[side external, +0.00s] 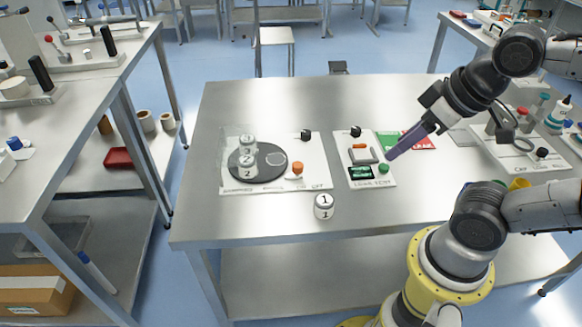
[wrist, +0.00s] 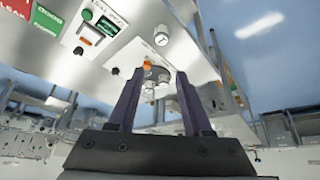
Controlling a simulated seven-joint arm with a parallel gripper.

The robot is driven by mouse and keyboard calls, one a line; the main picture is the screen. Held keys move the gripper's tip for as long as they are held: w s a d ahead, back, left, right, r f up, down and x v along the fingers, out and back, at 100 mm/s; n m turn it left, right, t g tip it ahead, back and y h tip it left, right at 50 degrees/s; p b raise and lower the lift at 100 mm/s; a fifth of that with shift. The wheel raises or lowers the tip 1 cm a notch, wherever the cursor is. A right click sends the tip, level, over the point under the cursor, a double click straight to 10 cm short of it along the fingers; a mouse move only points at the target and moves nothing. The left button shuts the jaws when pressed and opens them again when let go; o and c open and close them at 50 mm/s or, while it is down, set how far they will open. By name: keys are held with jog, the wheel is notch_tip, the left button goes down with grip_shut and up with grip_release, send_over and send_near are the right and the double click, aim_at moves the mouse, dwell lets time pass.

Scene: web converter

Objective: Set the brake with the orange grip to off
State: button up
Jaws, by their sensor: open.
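The brake's orange grip (side external: 297,167) stands on a short white lever at the front right of a white board (side external: 305,150). A printed word that looks like OFF is just to its right; the lettering further left is too small to read. A small orange spot between the fingertips there seems to be the grip.
A dark turntable (side external: 272,152) carries stacked white rolls marked 2 (side external: 247,160) behind a clear guard. The table's front left is clear.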

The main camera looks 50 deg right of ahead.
dwell(0.4)
jog(key=o, duration=0.3)
notch_tip(320, 180, up, 3)
jog(key=w, duration=0.2)
jog(key=g, duration=0.5)
send_over(298, 164)
notch_tip(298, 164, down, 11)
jog(key=shift+g, duration=0.3)
notch_tip(298, 164, down, 14)
grip_shut()
